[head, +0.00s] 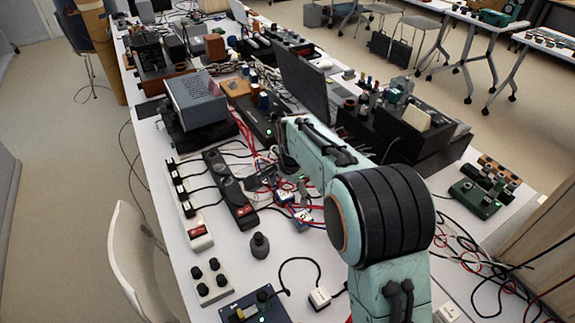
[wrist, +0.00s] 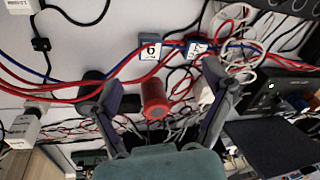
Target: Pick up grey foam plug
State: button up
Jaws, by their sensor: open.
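No grey foam plug can be told for sure in either view. A dark grey, knob-topped piece (head: 260,246) stands alone on the white table in the head view; I cannot tell whether it is foam. My gripper (wrist: 160,82) is open in the wrist view, its two dark fingers spread apart above the cable clutter. A red cylinder (wrist: 155,100) shows between the fingers, apparently not gripped. A dark rounded piece (wrist: 92,87) lies partly behind the left finger. In the head view my arm hides part of the area around the gripper.
Red and blue cables (wrist: 75,92) and small labelled blocks (wrist: 150,50) crowd the space around the fingers. A black power strip (head: 230,188), a grey box device (head: 200,98) and a laptop (head: 305,85) stand nearby. Bare table shows near the dark knob-topped piece.

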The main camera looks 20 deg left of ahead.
aim_at(258, 236)
jog(key=s+a+f, duration=0.2)
jog(key=f, duration=0.1)
jog(key=s+a+f+n+g, duration=0.1)
jog(key=s+f, duration=0.1)
jog(key=f, duration=0.2)
jog(key=s+a+f+n+g+h, duration=0.1)
jog(key=a+f, duration=0.1)
jog(key=f, duration=0.2)
jog(key=shift+s+a+f, duration=0.1)
jog(key=shift+s+a, duration=0.25)
jog(key=shift+s, duration=0.05)
notch_tip(258, 236, down, 5)
jog(key=shift+f, duration=0.6)
jog(key=c, duration=1)
